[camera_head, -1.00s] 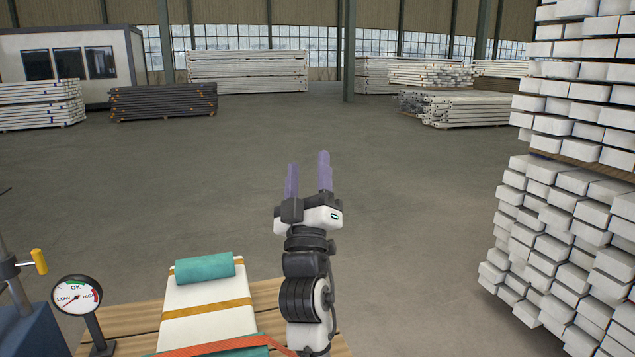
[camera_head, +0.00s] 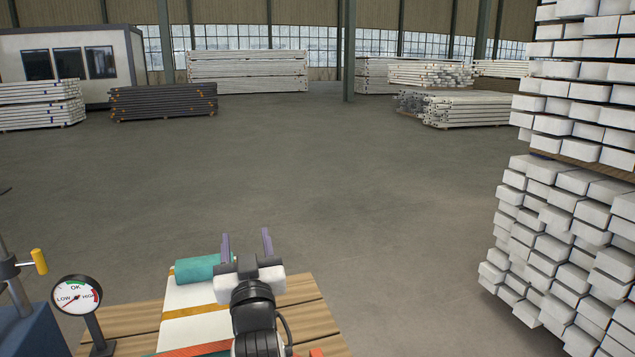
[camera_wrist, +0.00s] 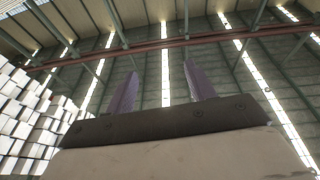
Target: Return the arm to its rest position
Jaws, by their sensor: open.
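My gripper (camera_head: 247,245) is in the lower middle of the head view, in front of the wooden table's far edge. Its two purple fingers stand apart with nothing between them and point up and away. In the wrist view my gripper (camera_wrist: 157,90) shows the same two fingers, spread and empty, against the roof. The arm below it covers part of the white padded block and the wooden table (camera_head: 310,318).
A white block (camera_head: 190,298) with a teal roll (camera_head: 197,269) and yellow and orange straps lies on the table. A gauge (camera_head: 77,295) stands at left, its needle near LOW. Stacked white beams (camera_head: 570,230) rise at right.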

